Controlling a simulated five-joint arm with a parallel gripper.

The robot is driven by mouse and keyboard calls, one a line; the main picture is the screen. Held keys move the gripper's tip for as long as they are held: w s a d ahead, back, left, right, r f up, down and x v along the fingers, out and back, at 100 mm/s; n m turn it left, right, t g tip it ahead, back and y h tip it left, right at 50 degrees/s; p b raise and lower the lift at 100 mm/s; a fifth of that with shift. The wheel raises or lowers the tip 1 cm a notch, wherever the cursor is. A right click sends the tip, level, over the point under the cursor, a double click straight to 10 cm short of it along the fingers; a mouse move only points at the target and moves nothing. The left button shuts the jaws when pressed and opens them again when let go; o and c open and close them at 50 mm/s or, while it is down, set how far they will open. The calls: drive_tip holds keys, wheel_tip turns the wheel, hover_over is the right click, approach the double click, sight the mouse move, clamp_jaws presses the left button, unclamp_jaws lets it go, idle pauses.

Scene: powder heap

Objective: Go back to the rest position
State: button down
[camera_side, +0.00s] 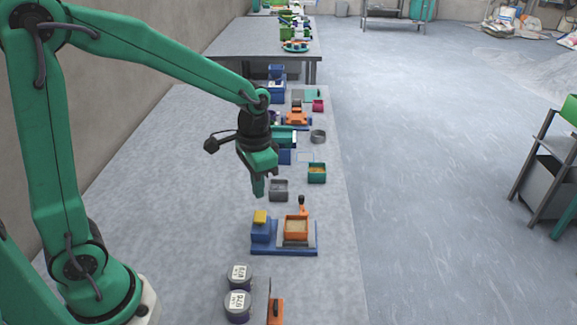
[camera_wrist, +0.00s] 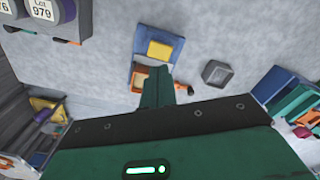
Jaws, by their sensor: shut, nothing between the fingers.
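My gripper (camera_side: 259,187) hangs from the green arm above the grey table (camera_side: 180,190), with its fingers together and empty. It points down, left of and a little above a grey open box (camera_side: 279,190). In the wrist view my shut gripper (camera_wrist: 157,84) sits in front of the blue base and covers part of the orange tray (camera_wrist: 140,75). In the side view the orange tray (camera_side: 296,228) holds a pale powder-like fill and stands on a blue base (camera_side: 285,251) beside a yellow block (camera_side: 260,217).
Two lidded jars (camera_side: 238,277) with labels stand at the near end. Several blue and orange fixtures (camera_side: 297,118) stand farther back. The table's left part is bare.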

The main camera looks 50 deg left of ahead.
drive_tip(key=shift+r, duration=0.8)
drive_tip(key=shift+r, duration=0.1)
drive_tip(key=s+a+r+n+t, duration=0.2)
drive_tip(key=s+r+t, duration=0.3)
drive_tip(key=s+r, duration=0.4)
drive_tip(key=shift+s+a+n+t, duration=0.15)
drive_tip(key=shift+s+n+t, duration=0.25)
drive_tip(key=shift+s, duration=1.7)
